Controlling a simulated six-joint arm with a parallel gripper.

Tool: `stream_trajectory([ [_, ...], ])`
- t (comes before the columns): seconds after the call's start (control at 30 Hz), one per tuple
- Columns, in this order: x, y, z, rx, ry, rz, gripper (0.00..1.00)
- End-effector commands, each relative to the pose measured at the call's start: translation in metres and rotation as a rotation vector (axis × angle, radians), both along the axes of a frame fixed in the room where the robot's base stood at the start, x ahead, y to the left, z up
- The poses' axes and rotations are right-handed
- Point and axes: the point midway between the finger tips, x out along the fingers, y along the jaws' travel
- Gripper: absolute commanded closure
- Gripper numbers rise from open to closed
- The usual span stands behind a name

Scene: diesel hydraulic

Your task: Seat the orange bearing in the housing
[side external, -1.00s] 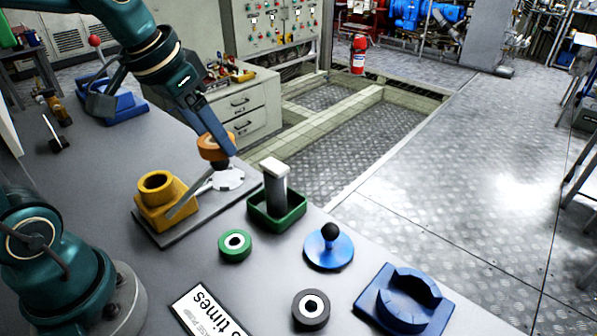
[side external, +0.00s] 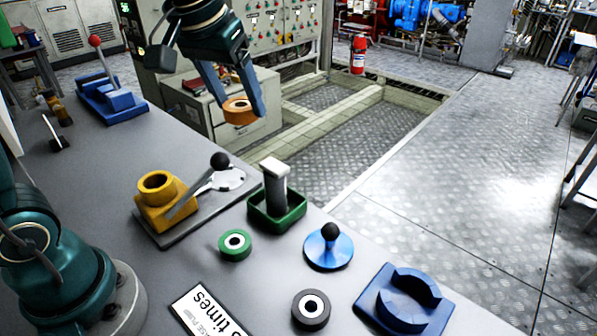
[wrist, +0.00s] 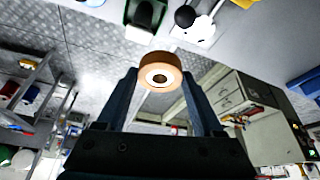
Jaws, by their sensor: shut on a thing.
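The orange bearing (side external: 239,115) is a thick ring with a pale inner ring and a central hole. My gripper (side external: 242,107) is shut on it and holds it in the air, above and beyond the bench's far edge. In the wrist view the bearing (wrist: 160,68) sits between the two fingertips (wrist: 160,78). A blue block (side external: 405,303) with a curved raised wall and open middle lies at the bench's lower right. A yellow block (side external: 162,205) with a round upright bore stands at left on a grey plate. I cannot tell for certain which is the housing.
A black-knobbed lever (side external: 220,161) stands by the yellow block. A green tray (side external: 262,222) holds a grey post. A green ring (side external: 234,245), a dark ring (side external: 311,309) and a blue knobbed disc (side external: 328,250) lie on the bench. A drawer cabinet (side external: 215,125) stands behind my gripper.

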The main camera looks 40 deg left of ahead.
Motion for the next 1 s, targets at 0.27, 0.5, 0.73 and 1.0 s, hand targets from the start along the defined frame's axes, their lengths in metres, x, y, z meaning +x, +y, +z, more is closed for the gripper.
stream_trajectory([
  [0.27, 0.048, -0.054, 0.002, 0.002, 0.003, 0.013, 0.91],
  [0.5, 0.071, -0.119, -0.010, 0.001, 0.004, -0.016, 0.91],
  [0.73, 0.075, -0.180, -0.029, 0.000, 0.001, -0.069, 0.91],
  [1.0, 0.068, -0.222, -0.046, 0.000, 0.000, -0.129, 0.91],
])
